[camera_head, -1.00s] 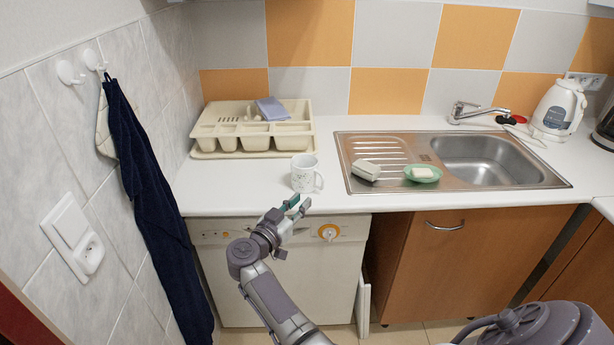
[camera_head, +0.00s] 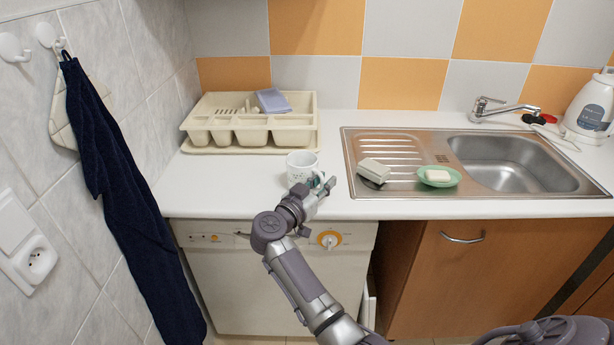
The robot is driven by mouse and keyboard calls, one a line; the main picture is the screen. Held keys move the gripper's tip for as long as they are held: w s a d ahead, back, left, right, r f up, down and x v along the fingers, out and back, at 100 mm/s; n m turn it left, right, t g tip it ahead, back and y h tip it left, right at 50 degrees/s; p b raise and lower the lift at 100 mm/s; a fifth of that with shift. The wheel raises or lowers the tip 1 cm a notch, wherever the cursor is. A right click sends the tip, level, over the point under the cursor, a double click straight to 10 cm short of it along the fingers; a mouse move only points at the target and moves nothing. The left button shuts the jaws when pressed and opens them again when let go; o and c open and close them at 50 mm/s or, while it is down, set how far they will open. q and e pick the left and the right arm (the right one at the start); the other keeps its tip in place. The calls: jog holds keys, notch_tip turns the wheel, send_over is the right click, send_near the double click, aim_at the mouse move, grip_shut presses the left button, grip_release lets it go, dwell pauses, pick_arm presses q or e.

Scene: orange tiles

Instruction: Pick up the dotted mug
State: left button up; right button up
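The white mug (camera_head: 300,169) with small dark specks stands upright on the white worktop near its front edge. Its handle points right, towards my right gripper. My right gripper (camera_head: 321,184) is at the handle side of the mug, with its fingers apart on either side of the handle. The fingers partly hide the handle, and I cannot tell whether they touch it. My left gripper is not in view.
A cream dish rack (camera_head: 250,136) with a blue cloth (camera_head: 272,100) stands behind the mug. A dark towel (camera_head: 120,180) hangs left.

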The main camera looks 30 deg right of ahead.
jog(key=shift+s+a+r, duration=0.1)
jog(key=shift+a+r, duration=0.1)
jog(key=shift+s+a+r, duration=0.1)
jog(key=shift+a, duration=0.05)
jog(key=shift+c, duration=1)
grip_shut()
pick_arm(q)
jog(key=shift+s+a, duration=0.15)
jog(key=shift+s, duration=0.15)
